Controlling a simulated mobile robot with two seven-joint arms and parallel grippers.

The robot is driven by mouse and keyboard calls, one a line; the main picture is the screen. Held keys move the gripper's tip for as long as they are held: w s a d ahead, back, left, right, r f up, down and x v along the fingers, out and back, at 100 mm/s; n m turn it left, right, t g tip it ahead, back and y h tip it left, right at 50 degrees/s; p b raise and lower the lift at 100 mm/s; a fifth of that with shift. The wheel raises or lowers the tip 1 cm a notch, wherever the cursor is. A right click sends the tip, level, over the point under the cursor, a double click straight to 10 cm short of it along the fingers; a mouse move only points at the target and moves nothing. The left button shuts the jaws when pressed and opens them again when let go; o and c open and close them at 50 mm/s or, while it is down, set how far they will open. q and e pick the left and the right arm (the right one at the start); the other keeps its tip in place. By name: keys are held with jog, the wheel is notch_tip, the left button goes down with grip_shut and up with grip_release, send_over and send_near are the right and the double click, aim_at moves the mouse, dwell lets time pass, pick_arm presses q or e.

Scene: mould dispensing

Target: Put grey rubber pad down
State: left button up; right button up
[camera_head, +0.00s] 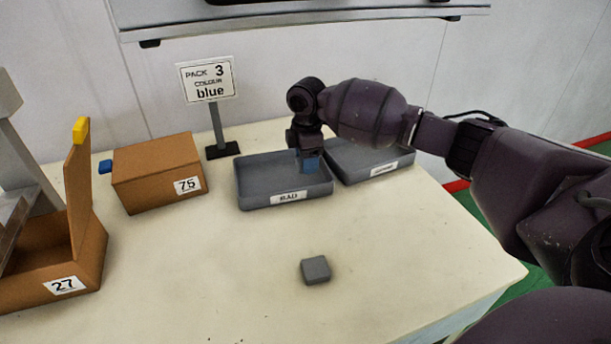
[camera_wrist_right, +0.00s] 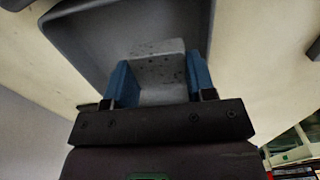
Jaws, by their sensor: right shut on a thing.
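My right gripper (camera_head: 309,163) reaches over the right part of the grey tray labelled BAD (camera_head: 246,203). In the right wrist view its blue fingers (camera_wrist_right: 160,82) are shut on a grey rubber pad (camera_wrist_right: 158,68) with dark specks, and the tray's grey wall and floor (camera_wrist_right: 95,45) show beyond. In the head view the held pad is hidden by the gripper, and I cannot tell whether it touches the tray floor. Another grey pad (camera_head: 315,270) lies alone on the table. My left gripper is not in view.
A second grey tray (camera_head: 408,160) stands right of the BAD tray. A closed brown box marked 75 (camera_head: 150,185) and an open one marked 27 (camera_head: 85,265) are at the left. A sign (camera_head: 206,80) reads "PACK 3 COLOUR blue". The table's front middle (camera_head: 210,290) is clear.

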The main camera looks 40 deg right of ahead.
aim_at(307, 183)
notch_tip(307, 183, down, 5)
jog(key=shift+f+b, duration=0.2)
jog(key=shift+b, duration=0.4)
jog(key=shift+f, duration=0.1)
jog(key=shift+r, duration=0.2)
jog(key=shift+f, duration=0.15)
jog(key=o, duration=0.6)
jog(key=shift+o, duration=0.2)
